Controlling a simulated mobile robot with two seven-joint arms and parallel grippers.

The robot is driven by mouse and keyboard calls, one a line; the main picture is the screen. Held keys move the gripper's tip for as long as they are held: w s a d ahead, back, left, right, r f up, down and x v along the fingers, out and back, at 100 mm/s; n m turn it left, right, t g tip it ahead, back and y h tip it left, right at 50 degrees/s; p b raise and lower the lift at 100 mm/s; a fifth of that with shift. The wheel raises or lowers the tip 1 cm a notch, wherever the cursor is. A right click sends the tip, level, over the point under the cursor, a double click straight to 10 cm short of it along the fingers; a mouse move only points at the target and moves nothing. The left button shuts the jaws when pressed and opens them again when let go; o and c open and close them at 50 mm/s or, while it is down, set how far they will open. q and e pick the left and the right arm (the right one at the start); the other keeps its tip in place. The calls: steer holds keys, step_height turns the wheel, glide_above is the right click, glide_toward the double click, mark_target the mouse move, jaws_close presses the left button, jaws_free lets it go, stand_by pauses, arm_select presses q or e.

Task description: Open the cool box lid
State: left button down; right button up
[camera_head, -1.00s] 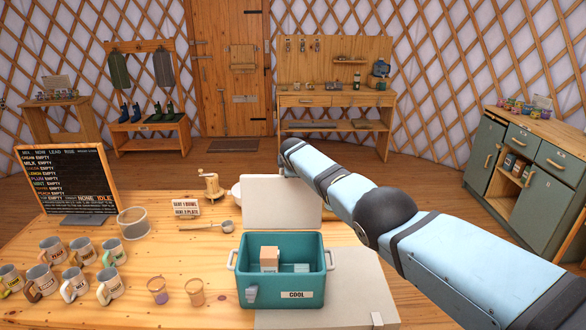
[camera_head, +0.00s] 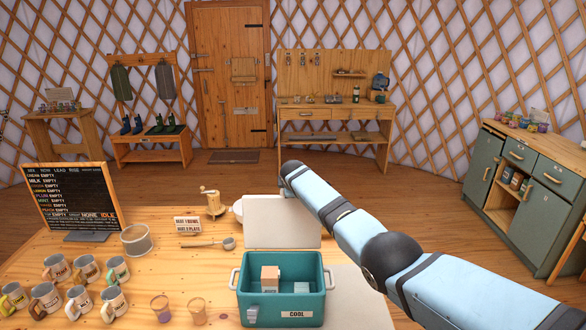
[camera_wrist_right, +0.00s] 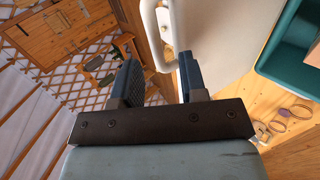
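The teal cool box (camera_head: 297,310) stands on the wooden table, marked COOL. Its pale lid (camera_head: 281,222) stands raised at the back edge, so the box is open. A carton (camera_head: 270,279) and a pale block (camera_head: 301,288) show inside. My right arm reaches in from the right, its end just behind the lid's top; its fingers are hidden in the head view. In the right wrist view my right gripper (camera_wrist_right: 160,80) is open, with the lid (camera_wrist_right: 210,40) beside and beyond the right finger. A white handle (camera_wrist_right: 165,25) shows at the lid's edge. My left gripper is out of view.
Several mugs (camera_head: 87,270), two small cups (camera_head: 161,308), a glass jar (camera_head: 136,240) and a scoop (camera_head: 228,243) lie left of the box. A menu board (camera_head: 74,197) and a grinder (camera_head: 213,202) stand further back. A green cabinet (camera_head: 526,190) is at the right.

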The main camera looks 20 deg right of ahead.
steer(key=v, duration=1.1)
steer(key=shift+r+b, duration=0.2)
steer(key=shift+b, duration=0.15)
steer(key=shift+a, duration=0.1)
steer(key=s+a+f+m+y, duration=0.1)
steer(key=s+f+m+y, duration=0.1)
steer(key=s+f, duration=0.95)
steer(key=s+a+f+m+y, duration=0.1)
steer(key=s+f+m, duration=0.2)
steer(key=s+f, duration=0.85)
steer(key=s+f+m+t+y, duration=0.1)
steer(key=s+f+m, duration=0.2)
steer(key=s, duration=1.2)
steer(key=s+f+m+y, duration=0.1)
steer(key=s+f+m, duration=0.3)
steer(key=s, duration=1.2)
steer(key=shift+s+d+f+t, duration=0.25)
steer(key=shift+f+t, duration=0.15)
steer(key=shift+f, duration=0.45)
